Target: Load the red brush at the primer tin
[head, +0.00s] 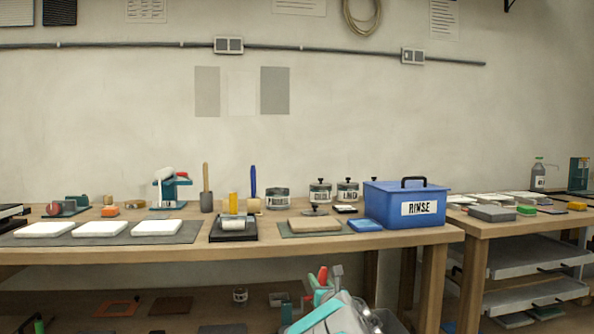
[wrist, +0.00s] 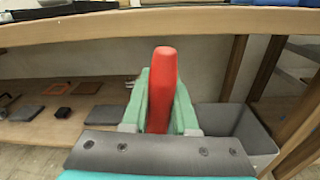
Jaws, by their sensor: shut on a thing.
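My gripper (head: 322,290) is low in front of the bench, below the tabletop edge. It is shut on the red brush (wrist: 164,75); its red handle stands between the two green fingers (wrist: 162,105) in the wrist view. The red part also shows in the head view (head: 323,274). The bristles cannot be made out. Several labelled tins stand at the back of the bench: a wide grey tin (head: 278,198), a lidded tin (head: 319,192) and another lidded tin (head: 347,191). I cannot read which is the primer tin.
A blue RINSE box (head: 407,206) stands at the bench's right end. White tiles (head: 100,229), a dark roller tray (head: 233,229) and a tan slab (head: 314,224) lie along the front. A grey bin (wrist: 235,125) stands below, beside my gripper.

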